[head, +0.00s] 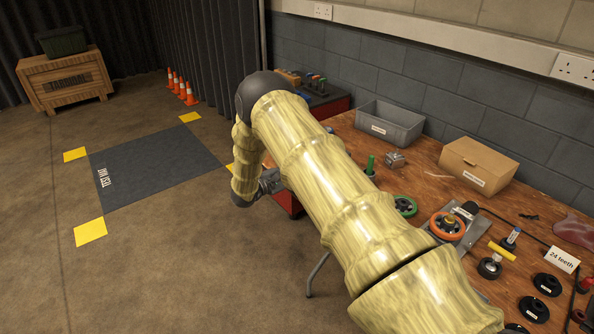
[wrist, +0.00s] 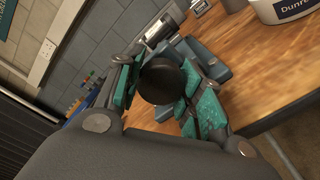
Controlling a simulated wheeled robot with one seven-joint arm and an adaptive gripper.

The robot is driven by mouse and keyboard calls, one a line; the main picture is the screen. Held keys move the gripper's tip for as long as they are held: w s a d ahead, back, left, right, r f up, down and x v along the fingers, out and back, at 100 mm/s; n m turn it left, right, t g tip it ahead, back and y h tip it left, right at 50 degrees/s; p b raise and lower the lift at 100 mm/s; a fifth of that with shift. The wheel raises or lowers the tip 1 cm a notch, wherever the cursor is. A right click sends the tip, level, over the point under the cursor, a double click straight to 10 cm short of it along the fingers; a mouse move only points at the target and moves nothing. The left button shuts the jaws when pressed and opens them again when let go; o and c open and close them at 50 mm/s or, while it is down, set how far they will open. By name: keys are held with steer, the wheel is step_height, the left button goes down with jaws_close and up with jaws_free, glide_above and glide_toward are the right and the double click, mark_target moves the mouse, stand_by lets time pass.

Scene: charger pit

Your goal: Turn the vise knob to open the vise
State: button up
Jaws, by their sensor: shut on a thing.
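A round black knob (wrist: 158,76) shows in the middle of the wrist view. My gripper (wrist: 163,88) has its teal-padded fingers on either side of the knob and is shut on it. The vise (wrist: 208,62) shows behind the fingers as a blue-grey body close to the bench edge, partly covered by the knob and fingers. In the head view, only a dark part of my gripper (head: 270,182) shows beside my arm. The vise and knob cannot be made out there.
The wooden workbench (head: 433,183) carries a grey bin (head: 390,124), a cardboard box (head: 478,166), an orange-rimmed wheel (head: 448,226) and several small parts. A white tub (wrist: 280,10) stands on the bench in the wrist view. Open floor with a dark mat (head: 155,168) lies left.

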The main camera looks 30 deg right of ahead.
steer(key=shift+f, duration=0.1)
steer(key=o, duration=1)
